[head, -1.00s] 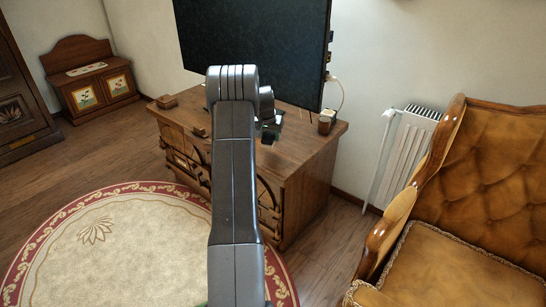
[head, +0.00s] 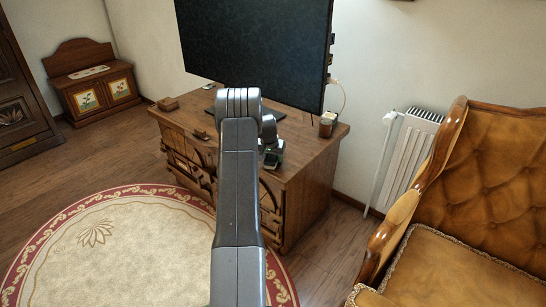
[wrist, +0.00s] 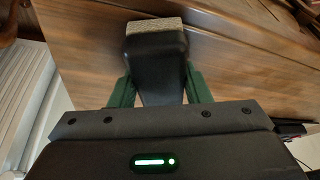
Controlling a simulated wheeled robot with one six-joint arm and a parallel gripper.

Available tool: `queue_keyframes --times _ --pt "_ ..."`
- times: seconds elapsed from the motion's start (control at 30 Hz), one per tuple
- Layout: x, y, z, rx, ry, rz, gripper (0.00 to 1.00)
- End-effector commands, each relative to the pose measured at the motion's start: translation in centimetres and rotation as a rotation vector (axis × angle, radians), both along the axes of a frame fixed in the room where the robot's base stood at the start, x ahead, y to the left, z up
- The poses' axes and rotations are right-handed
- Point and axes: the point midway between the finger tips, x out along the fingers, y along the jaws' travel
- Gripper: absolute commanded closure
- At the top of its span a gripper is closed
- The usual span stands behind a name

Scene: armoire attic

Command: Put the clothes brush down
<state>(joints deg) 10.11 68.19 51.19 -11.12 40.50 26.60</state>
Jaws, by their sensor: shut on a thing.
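The clothes brush (wrist: 156,58) is black with a pale bristle block at its far end. In the wrist view it lies between the two green fingers of my gripper (wrist: 153,90), which is shut on its black part. Brown wood fills the view behind the brush, and I cannot tell whether the brush touches it. In the head view my gripper (head: 272,156) is small and partly hidden by my arm, at the right part of the wooden cabinet (head: 300,158). The brush cannot be made out there.
A large dark screen (head: 255,50) stands over the cabinet top. A small brown box (head: 167,104) is at the cabinet's left end and a brown cup-like object (head: 326,126) at its right. A tan armchair (head: 470,200) and white radiator (head: 412,155) are at right.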

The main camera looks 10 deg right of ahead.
Motion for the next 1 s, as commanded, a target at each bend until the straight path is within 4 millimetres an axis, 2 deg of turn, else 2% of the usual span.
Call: queue_keyframes --times 0.23,0.27,0.37,0.63,0.77,1.0 --pt "0.0 0.0 -0.6 0.000 0.000 0.000 0.90" --pt "0.0 0.0 -0.6 0.000 0.000 0.000 0.55" --pt "0.0 0.0 -0.5 0.000 0.000 0.000 0.35" --pt "0.0 0.0 -0.3 0.000 0.001 0.000 0.35" --pt "-0.1 0.1 0.6 0.000 -0.001 0.000 0.35" --pt "-1.6 0.9 5.0 0.000 -0.002 0.000 0.35"
